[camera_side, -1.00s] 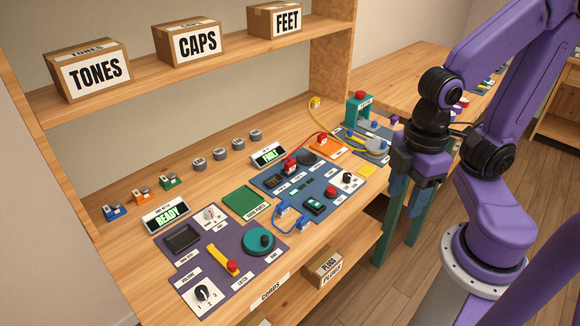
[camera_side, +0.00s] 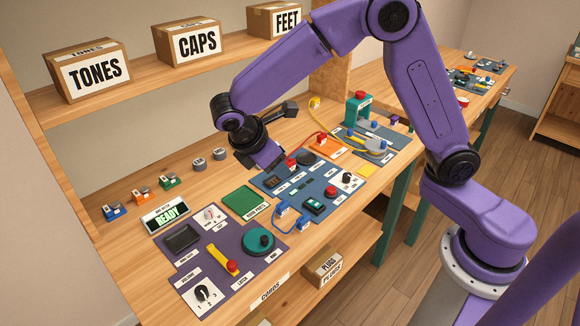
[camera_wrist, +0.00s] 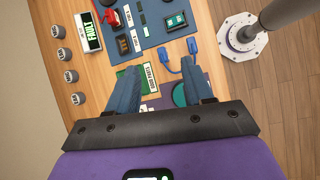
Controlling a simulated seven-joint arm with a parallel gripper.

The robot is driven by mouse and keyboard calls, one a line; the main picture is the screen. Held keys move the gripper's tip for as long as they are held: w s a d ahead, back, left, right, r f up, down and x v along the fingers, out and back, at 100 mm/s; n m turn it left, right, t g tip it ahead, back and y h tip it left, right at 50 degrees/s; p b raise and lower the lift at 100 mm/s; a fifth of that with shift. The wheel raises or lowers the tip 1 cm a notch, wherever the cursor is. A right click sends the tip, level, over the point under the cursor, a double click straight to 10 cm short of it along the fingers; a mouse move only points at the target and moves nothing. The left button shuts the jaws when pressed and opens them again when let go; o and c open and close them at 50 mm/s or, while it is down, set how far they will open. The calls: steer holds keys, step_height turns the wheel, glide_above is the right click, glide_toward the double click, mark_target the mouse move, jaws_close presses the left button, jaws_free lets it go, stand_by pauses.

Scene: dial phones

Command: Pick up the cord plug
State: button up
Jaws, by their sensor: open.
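A blue cord (camera_side: 287,224) with blue plugs lies at the front edge of the blue panel in the side view; one plug (camera_side: 282,208) is near the green mat and the other (camera_side: 305,223) is to its right. In the wrist view the blue cord (camera_wrist: 187,66) shows just beyond the right fingertip.
A purple panel (camera_side: 211,265) with a yellow lever (camera_side: 220,257) and a teal dial (camera_side: 258,241) is at front left. A green mat (camera_side: 240,202) lies between the panels. Grey caps (camera_side: 199,164) stand at the back. A shelf with boxes (camera_side: 198,43) overhangs the back.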

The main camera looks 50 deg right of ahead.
steer(key=w+f+n+h, duration=0.1)
steer(key=w+f+h, duration=0.25)
steer(key=w, duration=0.45)
steer(key=n+g+h, duration=0.1)
steer(key=h, duration=0.1)
glide_toward(288, 162)
steer(key=x, duration=0.3)
steer(key=shift+s+d+f, duration=0.1)
steer(key=shift+s+d, duration=0.05)
steer(key=shift+d, duration=0.15)
steer(key=shift+x, duration=2.9)
steer(key=shift+a, duration=0.1)
jaws_close()
